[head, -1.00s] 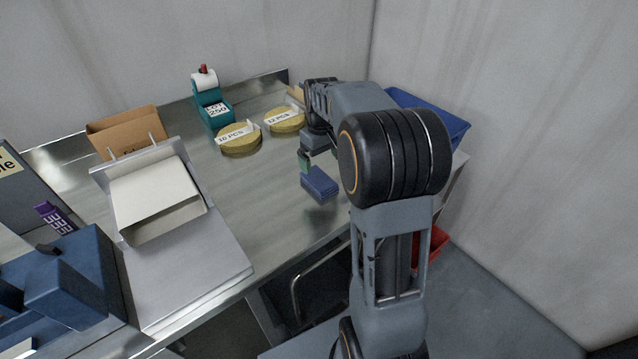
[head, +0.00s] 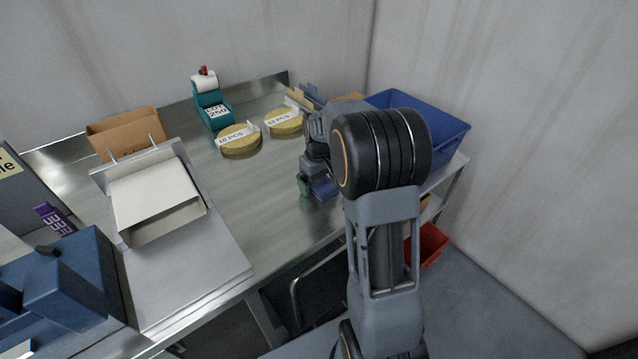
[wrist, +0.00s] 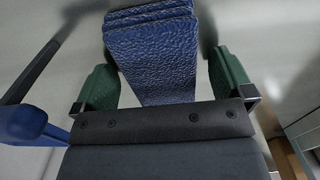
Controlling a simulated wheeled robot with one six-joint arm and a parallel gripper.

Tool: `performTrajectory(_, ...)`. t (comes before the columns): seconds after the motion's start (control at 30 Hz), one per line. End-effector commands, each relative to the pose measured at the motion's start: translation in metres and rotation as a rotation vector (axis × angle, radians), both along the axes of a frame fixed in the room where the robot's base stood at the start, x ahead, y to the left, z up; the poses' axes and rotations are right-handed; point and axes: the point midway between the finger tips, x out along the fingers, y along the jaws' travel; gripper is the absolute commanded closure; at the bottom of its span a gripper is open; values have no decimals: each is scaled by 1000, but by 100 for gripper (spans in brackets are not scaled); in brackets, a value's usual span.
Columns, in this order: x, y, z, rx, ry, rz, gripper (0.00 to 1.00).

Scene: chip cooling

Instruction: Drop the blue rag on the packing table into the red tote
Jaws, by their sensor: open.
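The blue rag (head: 323,187) lies folded on the steel packing table (head: 262,205) near its front edge. In the wrist view the rag (wrist: 153,55) shows stacked folds and sits between the two green fingertips. My gripper (wrist: 160,82) is open, with a finger on each side of the rag and a visible gap on both sides. In the head view my gripper (head: 318,189) is low over the rag and partly hides it. The red tote (head: 430,244) is low, right of the table's front corner, partly hidden behind my arm.
A blue bin (head: 440,135) stands at the table's right end. Two yellow discs (head: 240,140) and a teal label dispenser (head: 212,112) stand behind the rag. A white open box (head: 157,205) and a cardboard box (head: 125,130) are at left. The table's middle is bare.

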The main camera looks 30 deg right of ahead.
Motion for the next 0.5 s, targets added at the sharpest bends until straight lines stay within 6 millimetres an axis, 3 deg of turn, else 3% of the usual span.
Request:
performTrajectory(0.07,0,0,0,0,0,0,1)
performTrajectory(0.5,0,0,0,0,0,0,43)
